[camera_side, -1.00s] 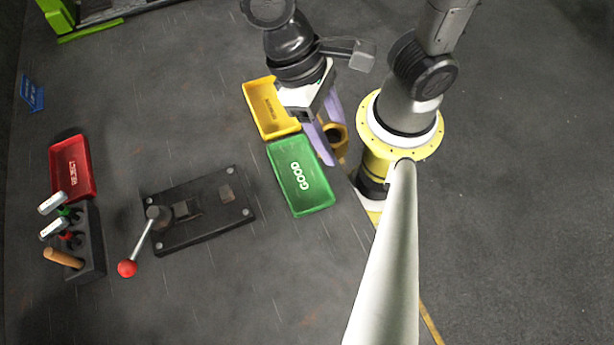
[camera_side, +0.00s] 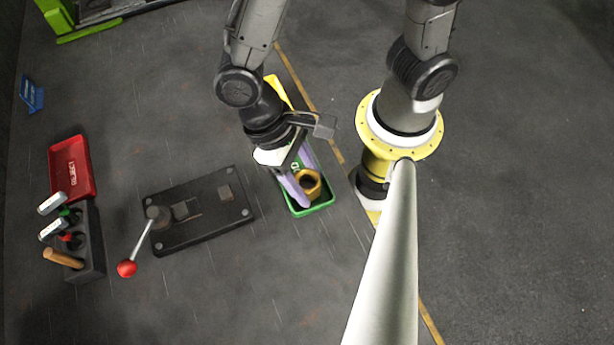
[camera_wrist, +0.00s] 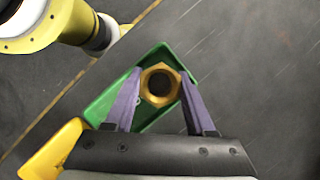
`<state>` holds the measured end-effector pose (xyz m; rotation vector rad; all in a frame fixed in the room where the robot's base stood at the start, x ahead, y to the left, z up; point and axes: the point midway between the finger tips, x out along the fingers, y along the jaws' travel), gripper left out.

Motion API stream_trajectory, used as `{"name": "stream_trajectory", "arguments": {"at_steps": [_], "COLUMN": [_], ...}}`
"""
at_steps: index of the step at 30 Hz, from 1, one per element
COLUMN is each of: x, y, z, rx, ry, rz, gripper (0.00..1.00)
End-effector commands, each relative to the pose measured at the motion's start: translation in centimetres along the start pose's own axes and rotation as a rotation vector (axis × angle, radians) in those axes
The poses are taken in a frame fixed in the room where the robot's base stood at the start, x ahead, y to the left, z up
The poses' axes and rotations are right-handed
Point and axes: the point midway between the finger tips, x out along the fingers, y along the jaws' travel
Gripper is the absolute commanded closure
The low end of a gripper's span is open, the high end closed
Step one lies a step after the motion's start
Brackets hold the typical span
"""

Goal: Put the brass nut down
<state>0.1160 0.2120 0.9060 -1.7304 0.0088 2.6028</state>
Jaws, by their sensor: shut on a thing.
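The brass nut (camera_side: 309,183) is a gold hexagonal ring. My gripper (camera_side: 303,187) has its two purple fingers shut on it. In the wrist view the nut (camera_wrist: 160,85) sits between the fingertips, with its hole facing the camera. The green GOOD tray (camera_side: 326,206) is behind and below the nut in both views, and its rim (camera_wrist: 99,106) shows around the fingers. My arm and gripper hide much of the tray in the side view. I cannot tell whether the nut touches the tray floor.
A yellow bin (camera_side: 276,88) adjoins the green tray, mostly hidden by my arm. A black press plate (camera_side: 200,210) with a red-knobbed lever (camera_side: 127,268) lies left. A red reject tray (camera_side: 72,168) and a tool rack (camera_side: 90,240) stand farther left.

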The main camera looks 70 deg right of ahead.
Motion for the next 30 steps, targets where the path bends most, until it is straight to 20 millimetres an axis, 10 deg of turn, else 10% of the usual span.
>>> {"name": "stream_trajectory", "arguments": {"at_steps": [8,9,11,30], "x": [0.9,1.0,0.9,-2.0], "y": [0.2,0.3,0.2,-0.1], "z": [-0.2,-0.2,-0.2,-0.1], "rx": [0.005,0.005,0.005,0.001], "ry": [-0.004,-0.004,-0.003,0.005], "rz": [0.009,0.01,0.009,-0.003], "gripper": [1.0,0.41,0.33,0.33]}}
